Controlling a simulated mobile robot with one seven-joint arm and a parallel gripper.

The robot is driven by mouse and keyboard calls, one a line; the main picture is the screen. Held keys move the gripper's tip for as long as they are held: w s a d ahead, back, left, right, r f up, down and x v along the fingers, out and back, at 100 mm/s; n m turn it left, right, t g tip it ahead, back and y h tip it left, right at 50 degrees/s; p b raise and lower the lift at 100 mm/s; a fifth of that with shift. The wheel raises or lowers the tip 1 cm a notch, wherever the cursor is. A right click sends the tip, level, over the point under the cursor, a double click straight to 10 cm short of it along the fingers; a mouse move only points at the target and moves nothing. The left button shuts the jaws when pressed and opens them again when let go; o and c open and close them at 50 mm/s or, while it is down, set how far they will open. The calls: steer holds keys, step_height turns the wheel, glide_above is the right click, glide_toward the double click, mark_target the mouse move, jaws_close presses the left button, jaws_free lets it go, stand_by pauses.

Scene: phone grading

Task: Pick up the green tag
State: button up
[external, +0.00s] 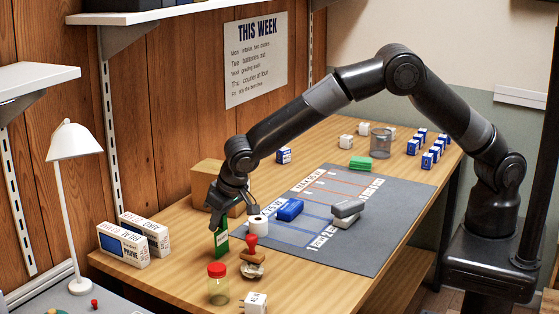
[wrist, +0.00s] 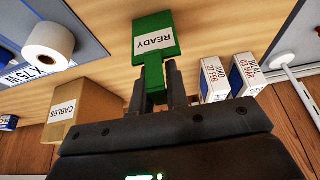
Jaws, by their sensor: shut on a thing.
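The green tag (wrist: 153,58) has a white label reading READY and shows large in the wrist view. In the external view the green tag (external: 221,239) hangs upright below my gripper (external: 230,205), near the left end of the wooden table. I cannot tell there whether its lower edge touches the table.
A red-handled stamp (external: 252,257), a red-lidded jar (external: 217,283) and a tape roll (external: 258,225) stand close by. A cardboard box (wrist: 82,110) labelled CABLES and white phone boxes (external: 147,236) are near.

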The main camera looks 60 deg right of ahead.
jaws_close()
